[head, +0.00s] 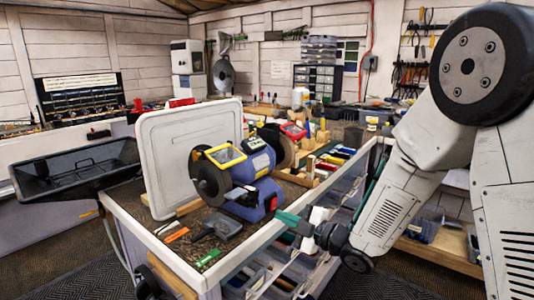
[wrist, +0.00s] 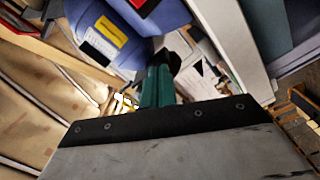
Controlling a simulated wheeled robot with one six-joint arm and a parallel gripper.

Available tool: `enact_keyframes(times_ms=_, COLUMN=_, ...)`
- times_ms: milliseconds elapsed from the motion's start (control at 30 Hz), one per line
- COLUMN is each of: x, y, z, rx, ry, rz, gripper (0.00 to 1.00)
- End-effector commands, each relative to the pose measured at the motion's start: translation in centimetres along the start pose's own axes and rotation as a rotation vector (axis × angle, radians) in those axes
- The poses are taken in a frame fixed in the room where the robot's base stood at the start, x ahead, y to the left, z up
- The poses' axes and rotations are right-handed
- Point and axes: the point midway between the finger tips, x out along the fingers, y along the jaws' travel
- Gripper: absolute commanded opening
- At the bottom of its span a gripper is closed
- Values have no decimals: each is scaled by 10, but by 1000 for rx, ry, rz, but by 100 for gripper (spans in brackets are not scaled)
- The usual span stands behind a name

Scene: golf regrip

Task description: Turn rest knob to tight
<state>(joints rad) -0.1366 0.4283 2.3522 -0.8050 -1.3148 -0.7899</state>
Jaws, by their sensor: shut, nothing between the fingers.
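A blue bench grinder (head: 262,172) with a yellow-framed eye shield (head: 226,156) and a dark wheel (head: 207,180) stands on the bench. In the wrist view its blue body (wrist: 125,28) fills the top left. My gripper (head: 281,217) has green fingers, which are shut and empty. It is at the bench's front edge, just right of the grinder's lower front. In the wrist view my gripper (wrist: 161,72) points at a dark rounded piece (wrist: 170,60) by the blue body. This may be the rest knob; I cannot tell whether they touch. The knob's setting is not readable.
A large white panel (head: 190,150) stands behind the grinder at left. Small tools and a green piece (head: 208,258) lie on the bench's near left. The white bench edge (head: 258,246) runs beside my arm. A black tray (head: 75,168) is at far left.

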Motion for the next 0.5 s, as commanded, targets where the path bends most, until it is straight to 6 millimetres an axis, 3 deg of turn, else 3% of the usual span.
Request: enact_keyframes(times_ms=500, x=-8, y=10, z=-2, rx=0, ry=0, rz=0, gripper=0)
